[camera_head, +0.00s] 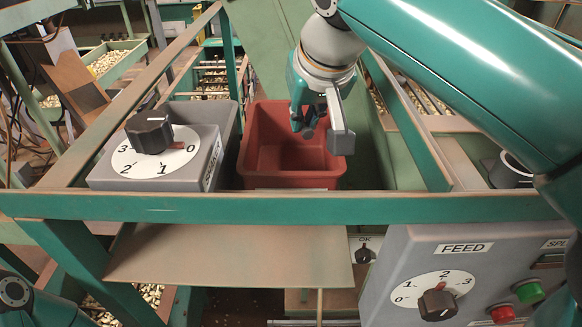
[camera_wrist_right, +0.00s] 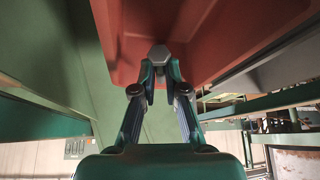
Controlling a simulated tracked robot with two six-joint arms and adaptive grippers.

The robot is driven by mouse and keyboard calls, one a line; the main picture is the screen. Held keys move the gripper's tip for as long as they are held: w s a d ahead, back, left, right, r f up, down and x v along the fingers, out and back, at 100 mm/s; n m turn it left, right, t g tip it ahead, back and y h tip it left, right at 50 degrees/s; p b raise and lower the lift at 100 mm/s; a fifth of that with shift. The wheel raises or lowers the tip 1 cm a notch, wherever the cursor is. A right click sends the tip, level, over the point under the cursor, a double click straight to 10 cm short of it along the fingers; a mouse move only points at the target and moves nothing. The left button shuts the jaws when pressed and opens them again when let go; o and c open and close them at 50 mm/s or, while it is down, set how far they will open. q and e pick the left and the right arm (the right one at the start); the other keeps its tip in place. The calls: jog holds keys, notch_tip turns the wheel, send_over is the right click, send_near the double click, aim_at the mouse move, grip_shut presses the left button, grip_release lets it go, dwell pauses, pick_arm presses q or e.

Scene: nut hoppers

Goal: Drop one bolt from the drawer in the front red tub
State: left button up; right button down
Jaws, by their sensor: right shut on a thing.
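The red tub (camera_head: 262,168) stands open behind the green front rail, in the middle of the head view, and its inside looks empty where I can see it. My right gripper (camera_head: 309,128) reaches down over the tub. In the right wrist view, the gripper (camera_wrist_right: 160,68) is shut on a grey bolt (camera_wrist_right: 158,53), whose hexagonal head shows between the fingertips. The red tub wall (camera_wrist_right: 235,30) lies beyond the bolt there. In the head view the bolt is too small and dark to make out clearly. The drawer cannot be picked out. My left gripper is not in view.
A grey box with a black dial (camera_head: 150,132) stands left of the tub. The green rail (camera_head: 270,208) crosses in front, with a brown sloping plate (camera_head: 230,255) below. The FEED panel (camera_head: 400,260) is at lower right. Nut-filled trays (camera_head: 108,62) lie behind.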

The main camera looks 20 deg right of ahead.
jog(key=c, duration=1.1)
grip_release()
jog(key=shift+c, duration=0.2)
jog(key=shift+r, duration=0.1)
jog(key=v, duration=1.1)
jog(key=shift+s+r, duration=0.25)
jog(key=shift+r, duration=0.1)
